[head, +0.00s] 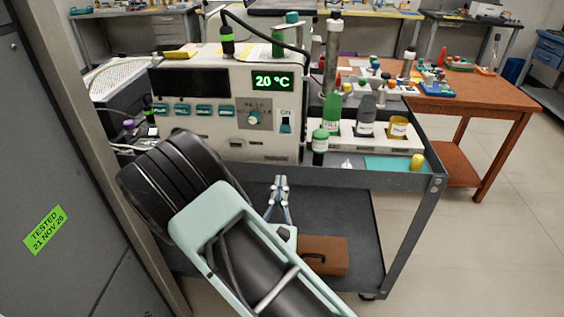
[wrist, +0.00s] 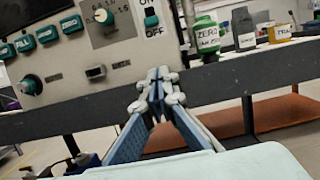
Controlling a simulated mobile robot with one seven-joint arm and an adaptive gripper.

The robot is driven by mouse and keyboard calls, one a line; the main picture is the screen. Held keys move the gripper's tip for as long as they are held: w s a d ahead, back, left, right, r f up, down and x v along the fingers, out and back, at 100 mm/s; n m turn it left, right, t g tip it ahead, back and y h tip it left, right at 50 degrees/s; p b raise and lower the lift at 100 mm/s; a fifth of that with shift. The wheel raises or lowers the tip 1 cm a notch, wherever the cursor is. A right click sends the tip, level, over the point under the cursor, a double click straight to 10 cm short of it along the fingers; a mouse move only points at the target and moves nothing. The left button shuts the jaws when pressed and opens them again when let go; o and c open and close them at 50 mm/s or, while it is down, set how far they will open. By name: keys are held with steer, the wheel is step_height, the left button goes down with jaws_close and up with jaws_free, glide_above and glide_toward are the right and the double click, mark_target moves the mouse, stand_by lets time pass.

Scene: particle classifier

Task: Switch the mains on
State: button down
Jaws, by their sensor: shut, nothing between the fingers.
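The particle classifier (head: 232,140) is a cream instrument on the cart's top deck. Its mains switch (head: 286,128) is a small teal rocker at the right of the front panel, under an ON label. In the wrist view the switch (wrist: 151,21) is at the top, between ON and OFF labels; I cannot tell which way it is set. My gripper (head: 281,181) is shut and empty, below the switch and in front of the cart, touching nothing that I can see. Its closed fingertips also show in the wrist view (wrist: 158,76).
A green display (head: 272,82) reads 20 °C; the left display (head: 195,83) is dark. Teal buttons (head: 182,110) and a knob (head: 254,120) are left of the switch. Labelled bottles (head: 366,122) stand to the right. The cart's front rim (head: 340,174) runs below the panel.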

mark_target(285, 129)
steer(key=x, duration=0.8)
steer(key=shift+w+r, duration=0.1)
steer(key=shift+w, duration=0.1)
steer(key=r, duration=0.3)
steer(key=shift+w, duration=0.4)
steer(key=shift+r, duration=0.6)
steer(key=shift+r+p, duration=1.35)
steer(key=shift+r, duration=0.05)
